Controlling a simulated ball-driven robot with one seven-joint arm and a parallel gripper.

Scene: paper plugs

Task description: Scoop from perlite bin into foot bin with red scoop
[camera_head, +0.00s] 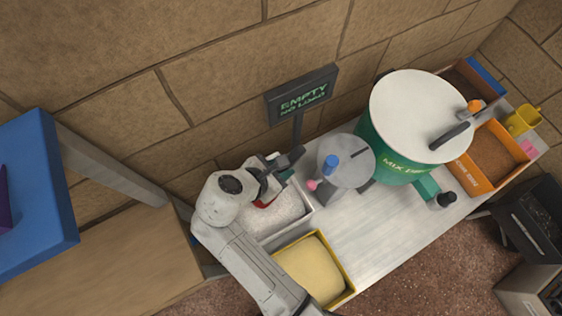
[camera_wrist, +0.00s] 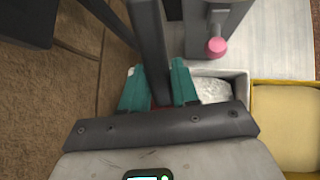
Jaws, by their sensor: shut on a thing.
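The white-walled bin of white grains, apparently the perlite bin (camera_head: 308,217), is on the table's left part, next to my gripper (camera_head: 274,177). It also shows in the wrist view (camera_wrist: 241,88). My gripper's teal fingers (camera_wrist: 158,88) are shut on a red thing, apparently the red scoop (camera_head: 265,204). Only a little red shows over the bin's back left part; its bowl and any load are hidden. In the wrist view a dark upright bar covers most of the space between the fingers. I cannot tell which container is the foot bin.
A yellow bin (camera_head: 351,290) of pale material is in front of the white bin. A grey round-topped device (camera_head: 345,165) with blue and pink knobs, a lidded green drum (camera_head: 375,150) and an orange bin (camera_head: 462,174) stand rightward. A sign (camera_head: 302,95) reads EMPTY. The front middle table is clear.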

